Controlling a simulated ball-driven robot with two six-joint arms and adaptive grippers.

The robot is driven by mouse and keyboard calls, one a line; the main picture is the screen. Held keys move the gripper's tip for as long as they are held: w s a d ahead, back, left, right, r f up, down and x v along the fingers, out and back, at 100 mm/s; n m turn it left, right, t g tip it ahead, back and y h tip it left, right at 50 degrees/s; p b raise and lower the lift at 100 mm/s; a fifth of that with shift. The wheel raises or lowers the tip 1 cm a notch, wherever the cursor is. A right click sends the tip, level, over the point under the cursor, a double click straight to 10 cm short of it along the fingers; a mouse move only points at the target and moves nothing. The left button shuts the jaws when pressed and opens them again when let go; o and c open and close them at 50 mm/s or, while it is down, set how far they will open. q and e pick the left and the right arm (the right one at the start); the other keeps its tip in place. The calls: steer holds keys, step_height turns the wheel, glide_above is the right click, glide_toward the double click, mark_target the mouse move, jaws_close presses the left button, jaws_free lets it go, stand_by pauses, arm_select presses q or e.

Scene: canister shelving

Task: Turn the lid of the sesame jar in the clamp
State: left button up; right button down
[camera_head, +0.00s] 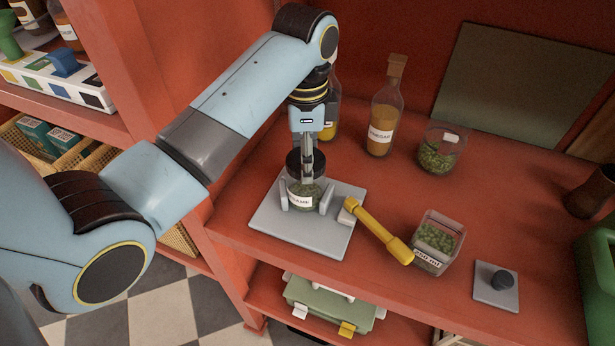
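The sesame jar (301,201) stands upright in the clamp on a grey base plate (330,233), with a clamp jaw on each side of it. Its label is partly hidden and shows only some letters. The dark lid (293,166) is on top of the jar. My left gripper (307,172) points straight down at the lid from above; its fingers look close together at the lid, but whether they grip it is hidden by the angle. The clamp's yellow handle (378,231) sticks out to the right. My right gripper is not in view.
Behind the clamp stand a vinegar bottle (382,112) and a round glass jar of green contents (438,153). A square 250 ml container (436,240) stands right of the yellow handle. A small grey plate with a black knob (497,288) lies farther right. The red shelf between them is clear.

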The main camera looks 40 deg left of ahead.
arm_select(q)
steer(key=n, duration=0.5)
steer(key=shift+n, duration=0.3)
steer(key=n, duration=0.3)
steer(key=shift+n, duration=0.3)
steer(key=n, duration=0.3)
steer(key=shift+n, duration=0.3)
steer(key=n, duration=0.5)
steer(key=o, duration=1.4)
